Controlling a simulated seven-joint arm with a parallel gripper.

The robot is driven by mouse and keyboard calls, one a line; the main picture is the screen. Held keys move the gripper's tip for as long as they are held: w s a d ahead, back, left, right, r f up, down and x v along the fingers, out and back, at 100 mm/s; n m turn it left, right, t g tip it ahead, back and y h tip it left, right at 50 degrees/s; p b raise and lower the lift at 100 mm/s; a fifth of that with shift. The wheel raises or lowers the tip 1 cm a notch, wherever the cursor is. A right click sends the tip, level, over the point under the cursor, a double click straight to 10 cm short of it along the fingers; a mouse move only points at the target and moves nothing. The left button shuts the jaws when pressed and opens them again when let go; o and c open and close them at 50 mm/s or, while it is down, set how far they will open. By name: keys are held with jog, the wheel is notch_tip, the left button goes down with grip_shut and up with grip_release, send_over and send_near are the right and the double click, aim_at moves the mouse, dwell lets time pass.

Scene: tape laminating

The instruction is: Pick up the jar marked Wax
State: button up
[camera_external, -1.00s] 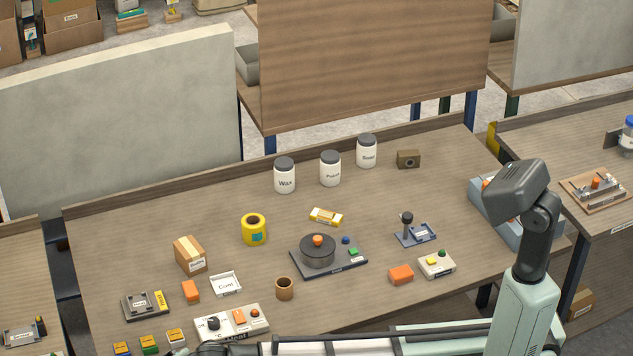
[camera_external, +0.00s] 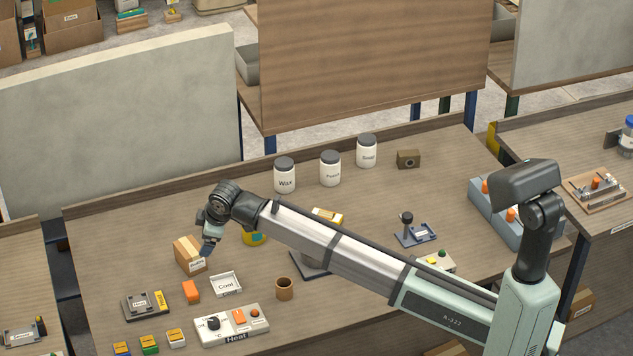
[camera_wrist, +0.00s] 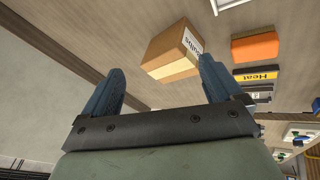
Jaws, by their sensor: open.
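The jar marked Wax (camera_external: 285,177) is white with a dark lid and stands upright at the back of the table, leftmost of three similar jars. My gripper (camera_external: 205,249) is left of the jar and nearer the front, above the table beside the cardboard box (camera_external: 187,256). In the wrist view my gripper (camera_wrist: 160,88) shows two blue fingers spread apart with nothing between them. The box (camera_wrist: 172,52) shows beyond the fingertips there. The Wax jar is not in the wrist view.
Two more white jars, the middle one (camera_external: 330,169) and the right one (camera_external: 366,151), stand right of the Wax jar. A yellow roll (camera_external: 254,238) is partly hidden behind my arm. An orange block (camera_external: 191,291), a Cool tray (camera_external: 225,285) and a Heat panel (camera_external: 232,325) lie in front.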

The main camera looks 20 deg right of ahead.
jog(key=w+d+r+m, duration=0.3)
jog(key=w+d+m, duration=0.1)
jog(key=w+d, duration=1.1)
jog(key=m+g, duration=0.1)
jog(key=m, duration=0.3)
send_near(287, 163)
jog(key=x, duration=0.8)
jog(key=shift+w+a+f, duration=0.1)
jog(key=shift+w+f, duration=0.05)
jog(key=shift+s+x, duration=0.15)
jog(key=shift+x, duration=1.3)
jog(key=shift+s+x, duration=0.2)
jog(key=shift+x, duration=1.25)
jog(key=shift+f, duration=0.1)
jog(key=shift+c, duration=0.3)
jog(key=c, duration=1.2)
